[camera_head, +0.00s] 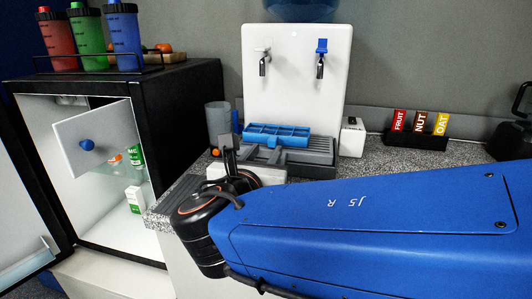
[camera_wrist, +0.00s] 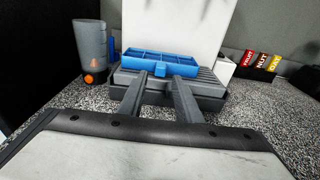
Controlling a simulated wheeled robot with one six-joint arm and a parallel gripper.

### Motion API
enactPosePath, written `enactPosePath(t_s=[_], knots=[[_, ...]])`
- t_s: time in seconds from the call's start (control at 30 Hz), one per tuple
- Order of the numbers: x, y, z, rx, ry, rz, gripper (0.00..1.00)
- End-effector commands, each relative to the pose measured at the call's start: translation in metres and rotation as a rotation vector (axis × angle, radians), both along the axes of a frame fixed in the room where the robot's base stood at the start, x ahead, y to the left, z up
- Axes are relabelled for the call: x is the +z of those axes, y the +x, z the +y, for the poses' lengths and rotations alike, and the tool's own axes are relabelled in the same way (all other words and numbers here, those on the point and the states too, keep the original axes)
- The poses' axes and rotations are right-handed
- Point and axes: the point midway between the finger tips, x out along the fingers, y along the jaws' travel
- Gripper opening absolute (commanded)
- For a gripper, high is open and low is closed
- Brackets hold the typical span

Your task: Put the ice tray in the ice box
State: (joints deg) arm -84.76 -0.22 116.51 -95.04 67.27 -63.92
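The blue ice tray (camera_head: 276,135), with several compartments, rests on the grey drip grille of the white water dispenser (camera_head: 296,80). The wrist view shows the tray (camera_wrist: 160,63) with a small tab facing me. My gripper (camera_wrist: 158,85) is open and empty, its two fingers apart and pointing at the tray's near side. In the head view my gripper (camera_head: 231,155) is just in front and left of the tray. The ice box, in the open black fridge at left, has a white flap (camera_head: 72,135) with a blue knob, standing at an angle; its inside is mostly hidden.
A small white box (camera_head: 352,137) and a black bar holder (camera_head: 430,138) are to the right. Bottles (camera_head: 125,35) stand on the fridge top. The open fridge door (camera_head: 25,210) is at far left. Speckled counter (camera_wrist: 60,110) is clear in front.

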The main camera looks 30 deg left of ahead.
Motion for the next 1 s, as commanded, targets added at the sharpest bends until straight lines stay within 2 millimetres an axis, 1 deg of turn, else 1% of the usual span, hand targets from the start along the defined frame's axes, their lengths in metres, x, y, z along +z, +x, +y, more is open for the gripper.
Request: enactPosePath(t_s=[0.2, 0.7, 1.0], knots=[[-0.002, 0.018, 0.004, -0.002, 0.000, 0.001, 0.31], [-0.006, 0.055, 0.016, -0.002, 0.001, 0.002, 0.31], [-0.007, 0.065, 0.019, -0.001, 0.002, 0.002, 0.31]])
